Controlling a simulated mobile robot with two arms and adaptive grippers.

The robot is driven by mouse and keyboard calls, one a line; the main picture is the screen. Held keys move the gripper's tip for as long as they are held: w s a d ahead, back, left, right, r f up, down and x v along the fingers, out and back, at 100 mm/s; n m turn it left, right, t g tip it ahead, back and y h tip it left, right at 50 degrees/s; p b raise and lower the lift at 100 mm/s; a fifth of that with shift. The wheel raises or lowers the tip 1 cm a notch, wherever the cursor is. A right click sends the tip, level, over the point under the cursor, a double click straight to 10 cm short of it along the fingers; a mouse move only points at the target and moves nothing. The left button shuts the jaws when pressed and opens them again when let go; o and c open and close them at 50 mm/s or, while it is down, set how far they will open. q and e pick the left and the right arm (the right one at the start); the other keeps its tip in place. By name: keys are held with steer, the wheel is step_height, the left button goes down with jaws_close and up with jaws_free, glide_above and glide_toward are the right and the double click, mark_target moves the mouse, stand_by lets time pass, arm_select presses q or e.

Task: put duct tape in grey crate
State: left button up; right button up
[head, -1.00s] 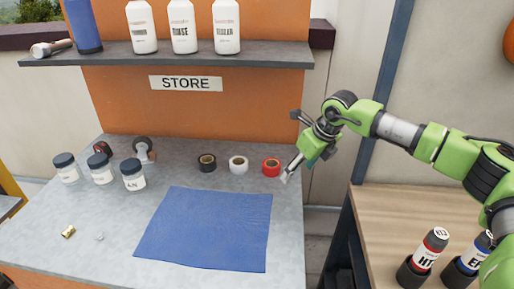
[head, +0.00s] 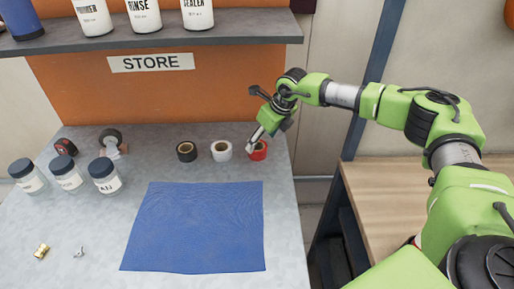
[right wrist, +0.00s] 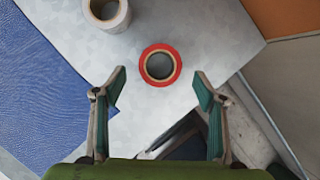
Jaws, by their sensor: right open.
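Three tape rolls stand in a row on the grey counter: a black roll (head: 187,152), a white roll (head: 221,151) and a red roll (head: 258,150). A dark grey roll-like item (head: 110,138) sits at the back left of the counter; I cannot tell whether it is the duct tape. My right gripper (head: 259,133) is open and empty, above the red roll. In the right wrist view the red roll (right wrist: 160,65) lies ahead of and between the open fingers, apart from them. The white roll (right wrist: 107,12) is at the top left there. No grey crate shows. My left gripper is not in view.
A blue cloth (head: 195,228) covers the counter's middle. White jars with dark lids (head: 104,175) and a red-black item (head: 66,147) stand left. Small metal pieces (head: 41,251) lie at front left. A shelf (head: 160,39) with bottles overhangs the back. A wooden table (head: 385,205) is right.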

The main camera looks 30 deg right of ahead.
mark_target(257, 147)
steer(key=shift+w+a+f+p, duration=0.1)
steer(key=shift+w+f+p, duration=0.25)
steer(key=shift+f, duration=0.2)
steer(key=p+x, duration=0.1)
steer(key=x, duration=0.2)
steer(key=shift+f, duration=0.2)
steer(key=shift+w+a+f, duration=0.1)
steer(key=shift+w+f, duration=0.15)
steer(key=shift+f, duration=0.15)
steer(key=shift+c, duration=0.5)
steer(key=c, duration=1.4)
steer(key=shift+r, duration=0.2)
